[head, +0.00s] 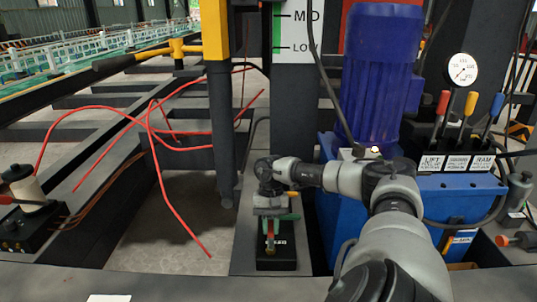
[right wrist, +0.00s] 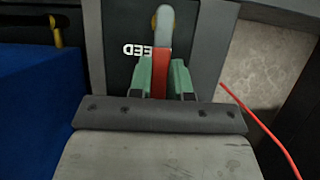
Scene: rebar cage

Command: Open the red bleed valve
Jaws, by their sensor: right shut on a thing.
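The red bleed valve lever (head: 271,238) stands on a small black block (head: 286,262) at the lower middle of the head view. Pale lettering on the block is partly legible in the right wrist view as the end of "BLEED". My right gripper (head: 271,224) reaches in from the right, over the block. In the right wrist view, its green fingers (right wrist: 161,75) are closed on either side of the red lever (right wrist: 160,57). A rounded grey metal piece (right wrist: 163,24) shows just beyond the fingers. The lower part of the lever is hidden by the gripper. My left gripper is not in view.
A blue power unit (head: 345,205) with a motor (head: 380,75) stands close on the right. It carries a gauge (head: 462,69) and levers with coloured knobs. A dark post (head: 221,130) and loose red wires (head: 165,145) are on the left.

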